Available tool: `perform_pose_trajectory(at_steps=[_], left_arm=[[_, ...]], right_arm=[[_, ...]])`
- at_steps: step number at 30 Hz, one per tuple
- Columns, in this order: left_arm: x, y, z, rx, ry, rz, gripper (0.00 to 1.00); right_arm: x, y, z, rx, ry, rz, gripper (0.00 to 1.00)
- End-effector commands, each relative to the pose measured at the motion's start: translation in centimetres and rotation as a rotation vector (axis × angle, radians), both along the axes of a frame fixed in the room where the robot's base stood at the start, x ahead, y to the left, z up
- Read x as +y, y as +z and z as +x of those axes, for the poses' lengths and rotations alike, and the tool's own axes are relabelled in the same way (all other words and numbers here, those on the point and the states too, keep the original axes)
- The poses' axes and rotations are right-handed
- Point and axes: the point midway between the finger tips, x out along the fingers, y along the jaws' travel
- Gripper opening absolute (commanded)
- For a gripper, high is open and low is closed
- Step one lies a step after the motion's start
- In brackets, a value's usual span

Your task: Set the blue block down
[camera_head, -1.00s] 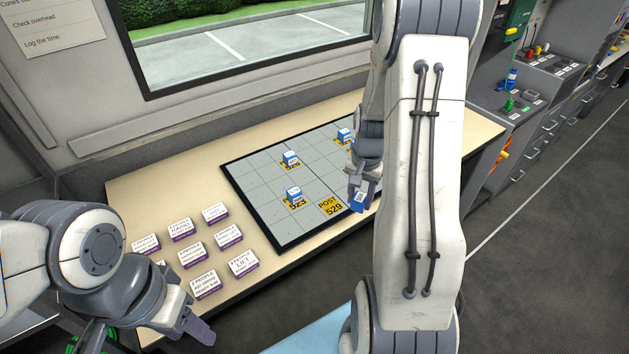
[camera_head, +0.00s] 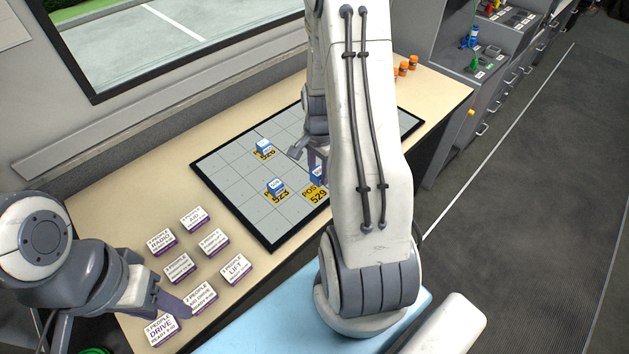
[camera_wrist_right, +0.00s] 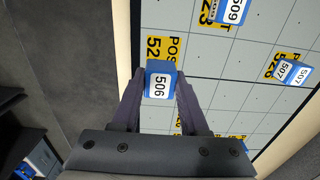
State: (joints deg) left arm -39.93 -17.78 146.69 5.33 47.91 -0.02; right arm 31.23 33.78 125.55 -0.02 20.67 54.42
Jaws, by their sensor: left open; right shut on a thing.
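My right gripper (camera_wrist_right: 160,92) is shut on the blue block marked 506 (camera_wrist_right: 160,82), which has a white label on top. In the head view the block (camera_head: 316,175) is at the yellow POST 529 label (camera_head: 315,193) on the grey gridded board (camera_head: 231,180), partly hidden by my arm. In the wrist view it covers part of that label (camera_wrist_right: 155,47). I cannot tell whether it touches the board. My left gripper (camera_head: 185,305) is open and empty over the front-left cards.
Block 509 (camera_wrist_right: 233,10) sits by label 523 and block 507 (camera_wrist_right: 290,71) by label 526. Several word cards (camera_head: 179,267) lie left of the board. Orange items (camera_head: 402,69) stand at the table's far end. Part of the board is hidden behind my right arm.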

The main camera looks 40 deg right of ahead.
Motion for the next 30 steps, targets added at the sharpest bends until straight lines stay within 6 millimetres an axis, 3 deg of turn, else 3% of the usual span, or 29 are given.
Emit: perform_pose_trajectory(at_steps=[5,13,26,27,28,30], left_arm=[[0.0,0.2,0.0,0.0,0.0,0.0,0.5],[0.0,0.8,0.0,0.0,0.0,0.0,0.5],[0.0,0.3,0.0,0.0,0.0,0.0,0.5],[0.0,0.5,0.0,0.0,0.0,0.0,0.5],[0.0,0.5,0.0,0.0,0.0,0.0,0.5],[0.0,0.5,0.0,0.0,0.0,0.0,0.5]], right_arm=[[1.0,-1.0,0.4,0.002,0.001,0.001,0.0],[1.0,-4.4,0.4,0.002,0.002,0.001,0.0],[1.0,-5.1,0.5,0.0,0.002,0.0,0.0],[1.0,-4.9,0.5,-0.001,0.002,0.0,0.59],[1.0,-4.9,0.5,-0.001,0.002,0.0,0.71],[1.0,-4.9,0.5,0.0,0.002,0.0,0.74]])
